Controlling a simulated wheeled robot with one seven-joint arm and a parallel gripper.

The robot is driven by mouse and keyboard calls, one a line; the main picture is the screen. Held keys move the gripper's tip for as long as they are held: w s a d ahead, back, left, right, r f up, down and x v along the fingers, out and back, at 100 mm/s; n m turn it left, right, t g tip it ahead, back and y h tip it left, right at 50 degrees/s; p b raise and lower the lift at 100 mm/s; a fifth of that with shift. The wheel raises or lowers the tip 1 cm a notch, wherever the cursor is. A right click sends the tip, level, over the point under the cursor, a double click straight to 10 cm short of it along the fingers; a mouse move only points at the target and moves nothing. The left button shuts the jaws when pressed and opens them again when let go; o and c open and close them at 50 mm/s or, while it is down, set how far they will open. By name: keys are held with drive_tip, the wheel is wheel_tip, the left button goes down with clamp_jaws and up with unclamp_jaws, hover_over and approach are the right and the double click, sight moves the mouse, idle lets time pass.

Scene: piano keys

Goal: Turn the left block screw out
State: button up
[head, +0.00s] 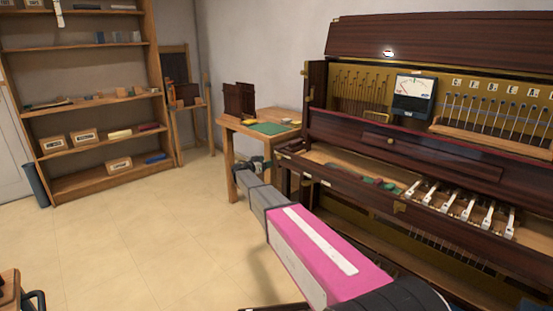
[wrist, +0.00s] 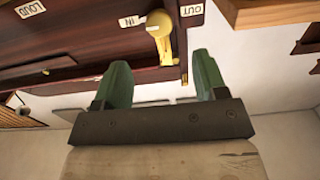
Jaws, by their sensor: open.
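The left block screw (wrist: 160,24) shows in the wrist view as a brass knob with a thin stem, on dark wood between the IN label (wrist: 128,21) and the OUT label (wrist: 191,10). My gripper (wrist: 160,63) is open, with its two green fingers apart and nothing between them. The screw is beyond the fingertips, roughly in line with the gap, and looks clear of both fingers. In the head view my arm reaches toward the left end of the piano (head: 345,158); I cannot make out the screw there.
A LOUD label (wrist: 31,9) is at upper left in the wrist view. In the head view a wooden table with a green mat (head: 270,128) stands just left of the piano. A shelf (head: 100,86) is at the far left. The floor (head: 130,240) between is clear.

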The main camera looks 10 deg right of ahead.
sight(278, 157)
drive_tip(key=x, duration=0.8)
drive_tip(key=shift+w+d, duration=0.15)
drive_tip(key=shift+d, duration=0.1)
drive_tip(key=c, duration=0.9)
